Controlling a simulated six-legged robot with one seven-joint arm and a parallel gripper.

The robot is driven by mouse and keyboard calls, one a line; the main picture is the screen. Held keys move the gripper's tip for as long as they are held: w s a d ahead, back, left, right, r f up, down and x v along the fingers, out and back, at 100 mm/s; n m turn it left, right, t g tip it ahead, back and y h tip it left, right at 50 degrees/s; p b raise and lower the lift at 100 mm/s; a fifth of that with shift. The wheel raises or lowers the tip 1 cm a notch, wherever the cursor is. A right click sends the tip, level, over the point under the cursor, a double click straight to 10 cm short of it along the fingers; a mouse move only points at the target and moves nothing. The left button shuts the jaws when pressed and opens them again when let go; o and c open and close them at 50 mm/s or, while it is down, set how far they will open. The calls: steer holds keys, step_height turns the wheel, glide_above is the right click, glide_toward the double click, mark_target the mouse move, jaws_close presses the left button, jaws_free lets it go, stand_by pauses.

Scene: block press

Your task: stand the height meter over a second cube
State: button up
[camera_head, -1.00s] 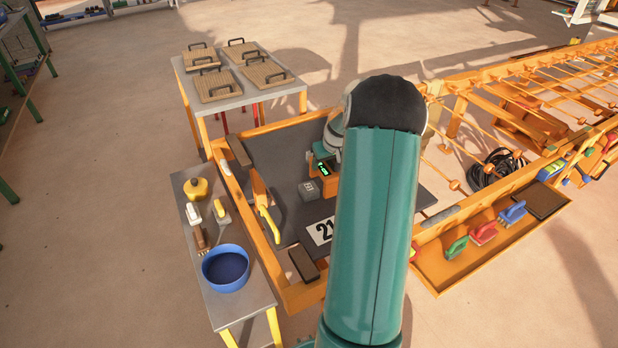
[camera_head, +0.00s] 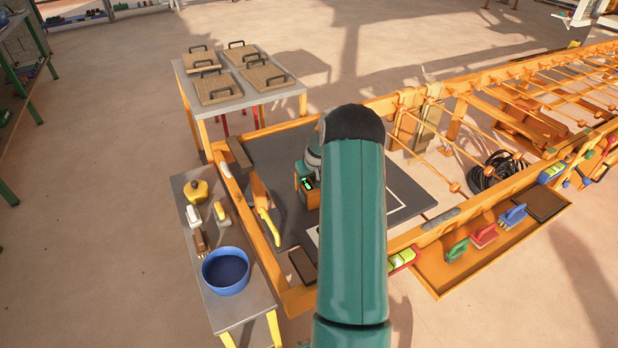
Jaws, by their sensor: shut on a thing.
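The height meter (camera_head: 308,196) is an orange block with a small lit green display on the dark mat of the orange-framed bed. My gripper (camera_head: 310,172) is shut on its top, though the fingertips are mostly hidden by my own arm. No cube shows now. The spot where a grey cube stood is covered by the meter, and I cannot tell whether the meter stands around it, on it or in front of it, or whether it touches the mat.
A yellow-handled tool (camera_head: 264,215) lies left of the meter on the mat (camera_head: 285,155). A side table (camera_head: 232,300) holds a blue bowl (camera_head: 226,270) and brushes. Another table with handled boards (camera_head: 215,88) stands behind. A tray of coloured brushes (camera_head: 440,275) is right. My arm hides the mat's middle.

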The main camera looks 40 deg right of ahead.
steer(key=shift+f, duration=0.1)
steer(key=o, duration=1.3)
steer(key=shift+o, duration=0.2)
steer(key=v, duration=1.1)
steer(key=s+a+r+n, duration=0.1)
steer(key=a+r, duration=0.8)
steer(key=a, duration=0.3)
steer(key=s+a+r+n, duration=0.1)
steer(key=a+r, duration=0.8)
steer(key=a, duration=0.3)
steer(key=s+a+r+n, duration=0.1)
steer(key=s+a+r, duration=0.1)
steer(key=s+a, duration=0.8)
steer(key=s+a+r+n+t+y, duration=0.1)
steer(key=s+a+r, duration=0.1)
steer(key=s+a, duration=0.8)
steer(key=shift+s+a+r+y, duration=0.15)
steer(key=shift+s+a+y, duration=0.15)
steer(key=shift+a, duration=0.15)
